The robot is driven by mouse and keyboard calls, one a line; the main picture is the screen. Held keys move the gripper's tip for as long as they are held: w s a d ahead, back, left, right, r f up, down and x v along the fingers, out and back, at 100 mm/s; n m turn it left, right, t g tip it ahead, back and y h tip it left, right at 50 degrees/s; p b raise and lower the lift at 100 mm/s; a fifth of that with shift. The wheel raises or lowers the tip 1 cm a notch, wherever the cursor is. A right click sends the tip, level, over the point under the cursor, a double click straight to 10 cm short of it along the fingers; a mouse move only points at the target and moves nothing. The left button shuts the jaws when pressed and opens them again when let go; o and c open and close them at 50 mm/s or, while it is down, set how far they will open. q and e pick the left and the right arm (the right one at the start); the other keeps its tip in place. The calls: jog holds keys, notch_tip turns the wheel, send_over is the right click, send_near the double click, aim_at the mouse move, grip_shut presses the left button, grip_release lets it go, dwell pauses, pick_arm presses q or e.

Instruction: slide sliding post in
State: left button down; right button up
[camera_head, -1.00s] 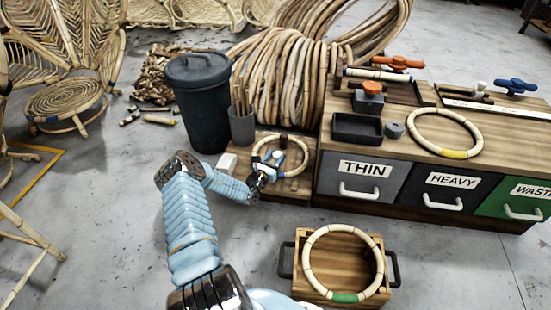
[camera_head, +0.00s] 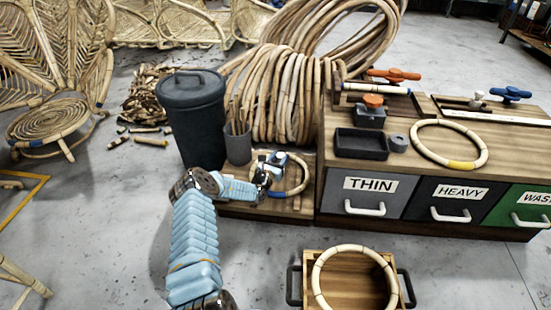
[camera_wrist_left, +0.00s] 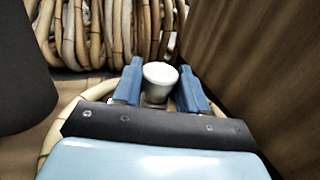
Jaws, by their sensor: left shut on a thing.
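My left gripper (camera_head: 277,166) is over a low wooden board, inside or over a rattan hoop with a blue band (camera_head: 304,178). The wrist view shows its two blue fingers shut on a short grey post with a white round top (camera_wrist_left: 160,74), which I take to be the sliding post. The post looks upright. Its lower end is hidden by the gripper, so I cannot tell how it meets the board. The hoop (camera_wrist_left: 55,132) passes beneath the gripper in the wrist view. My right gripper is not in view.
A dark bin (camera_head: 190,115) and a grey cup of sticks (camera_head: 237,148) stand left of the board. Coiled rattan (camera_head: 285,95) is behind. The drawer cabinet (camera_head: 322,160) rises close on the right. A crate with a hoop (camera_head: 352,290) is in front on the floor.

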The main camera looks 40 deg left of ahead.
pick_arm(q)
jog(key=shift+a+r, duration=0.15)
jog(key=c, duration=0.6)
grip_release()
jog(key=shift+w, duration=0.1)
jog(key=s+p, duration=0.1)
jog(key=s, duration=0.3)
jog(key=s+d+p, duration=0.1)
jog(key=s, duration=0.3)
jog(key=s+d+p, duration=0.1)
jog(key=s+p, duration=0.1)
jog(key=s, duration=0.2)
jog(key=shift+s+d, duration=0.35)
jog(key=shift+s, duration=0.45)
